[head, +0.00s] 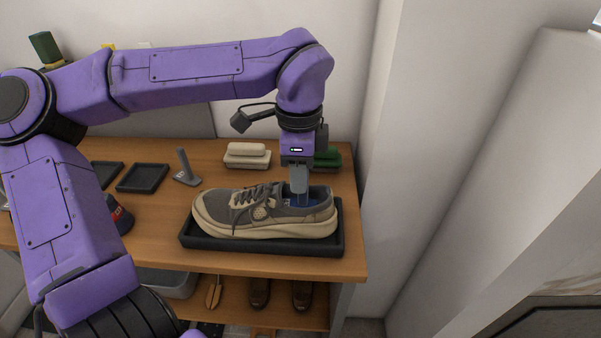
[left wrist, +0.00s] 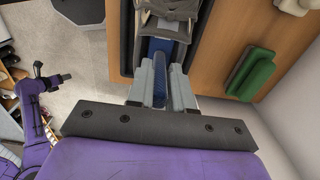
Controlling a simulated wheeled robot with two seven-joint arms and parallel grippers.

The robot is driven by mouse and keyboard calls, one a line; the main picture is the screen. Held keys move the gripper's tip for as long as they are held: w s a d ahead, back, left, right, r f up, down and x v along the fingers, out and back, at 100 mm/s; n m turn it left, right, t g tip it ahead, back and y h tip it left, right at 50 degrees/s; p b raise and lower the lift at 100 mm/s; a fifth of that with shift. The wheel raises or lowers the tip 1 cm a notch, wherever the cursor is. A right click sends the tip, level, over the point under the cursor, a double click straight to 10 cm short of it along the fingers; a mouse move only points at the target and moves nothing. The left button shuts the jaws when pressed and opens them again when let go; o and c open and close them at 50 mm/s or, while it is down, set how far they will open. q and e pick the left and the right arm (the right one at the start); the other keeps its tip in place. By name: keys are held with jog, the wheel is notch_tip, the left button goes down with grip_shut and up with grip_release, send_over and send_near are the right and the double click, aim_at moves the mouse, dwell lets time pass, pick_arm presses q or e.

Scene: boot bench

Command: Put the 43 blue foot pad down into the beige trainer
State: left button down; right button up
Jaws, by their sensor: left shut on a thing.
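The beige trainer (head: 265,222) stands upright in a dark tray on the bench, toe to the left and its opening at the right. My left gripper (head: 299,200) points down into the opening from above. It is shut on the blue foot pad (left wrist: 160,85), which shows between the fingers in the left wrist view. In the head view a bit of the blue pad (head: 307,203) shows inside the opening; the rest is hidden by the shoe's side. The trainer's laces and tongue (left wrist: 165,22) show at the top of the left wrist view. I cannot read a size on the pad.
The dark tray (head: 190,243) sits near the bench's front right corner. A green brush-like block (head: 327,157) and a cream one (head: 247,156) lie behind, with a grey upright holder (head: 185,168) to the left. A wall stands close on the right. Brown shoes (head: 260,293) are on the lower shelf.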

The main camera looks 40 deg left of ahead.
pick_arm(q)
jog(key=shift+f, duration=0.45)
jog(key=c, duration=0.9)
grip_release()
jog(key=shift+c, duration=0.2)
jog(key=shift+s+r+p, duration=0.1)
jog(key=shift+r+p, duration=2.35)
jog(key=shift+r, duration=2.15)
